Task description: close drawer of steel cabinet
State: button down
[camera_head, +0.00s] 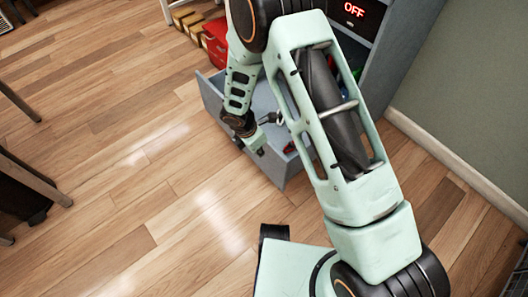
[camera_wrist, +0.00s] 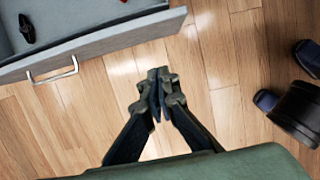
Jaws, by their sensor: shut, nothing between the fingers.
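The steel cabinet (camera_head: 388,62) is grey and stands at the upper right in the head view, partly behind my arm. Its low drawer (camera_head: 212,96) is pulled out over the floor, and my arm hides much of it. In the wrist view the drawer front (camera_wrist: 110,38) crosses the upper left, with a metal bar handle (camera_wrist: 52,74) on its outer face. Small dark and red items lie inside the drawer. My gripper (camera_wrist: 155,76) is shut and empty, in front of the drawer's outer face, to the right of the handle and apart from it.
A red box (camera_head: 214,40) and several yellowish boxes (camera_head: 184,18) stand beyond the drawer. Chair or table legs (camera_head: 35,180) are at the left. A wall with a white baseboard (camera_head: 455,165) runs along the right. Wooden floor (camera_head: 110,200) left of the drawer is clear.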

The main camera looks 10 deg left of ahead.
jog(key=w+d+f+b, duration=0.3)
jog(key=w+d+f, duration=0.1)
jog(key=f, duration=0.4)
jog(key=shift+w, duration=0.3)
